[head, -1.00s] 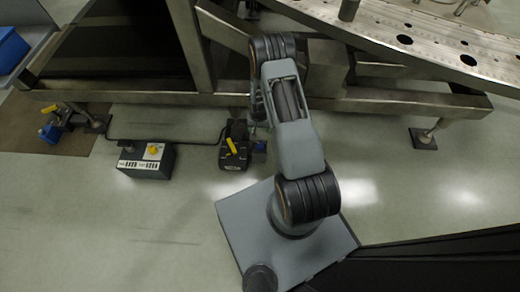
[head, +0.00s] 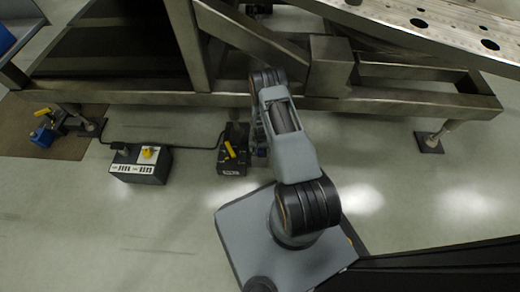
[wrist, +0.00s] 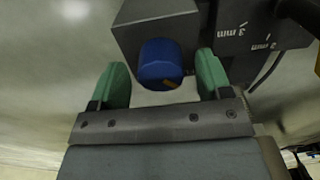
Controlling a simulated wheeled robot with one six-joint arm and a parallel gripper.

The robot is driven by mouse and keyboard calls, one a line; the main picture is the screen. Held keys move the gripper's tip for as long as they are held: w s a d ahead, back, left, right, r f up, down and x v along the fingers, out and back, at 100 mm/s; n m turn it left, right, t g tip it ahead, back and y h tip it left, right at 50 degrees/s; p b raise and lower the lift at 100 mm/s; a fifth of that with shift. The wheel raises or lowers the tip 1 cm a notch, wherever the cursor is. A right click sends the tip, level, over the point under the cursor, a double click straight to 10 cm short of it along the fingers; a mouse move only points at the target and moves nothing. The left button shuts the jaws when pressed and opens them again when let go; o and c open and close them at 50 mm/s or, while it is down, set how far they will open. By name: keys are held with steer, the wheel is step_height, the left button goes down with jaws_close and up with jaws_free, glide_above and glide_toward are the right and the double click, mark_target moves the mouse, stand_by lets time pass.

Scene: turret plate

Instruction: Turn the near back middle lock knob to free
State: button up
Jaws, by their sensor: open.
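The blue lock knob (wrist: 160,58) sticks out of a dark grey block (wrist: 150,17) in the wrist view. It has a small orange mark on its lower edge. My gripper (wrist: 163,72) is open, with one green finger on either side of the knob and a gap on both sides. In the head view, a black unit with a yellow lever (head: 229,149) stands on the floor by the steel frame. A bit of blue shows at its right, beside my arm. My gripper is hidden behind the arm there.
A control box with a yellow button (head: 147,152) stands left on the floor, its cable running by the frame. Another blue and yellow unit (head: 42,136) is farther left. The steel frame (head: 400,100) and the holed plate (head: 455,28) overhang the far side. The floor in front is clear.

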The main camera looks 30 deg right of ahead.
steer(key=shift+f, duration=0.3)
steer(key=shift+c, duration=0.2)
steer(key=c, duration=0.9)
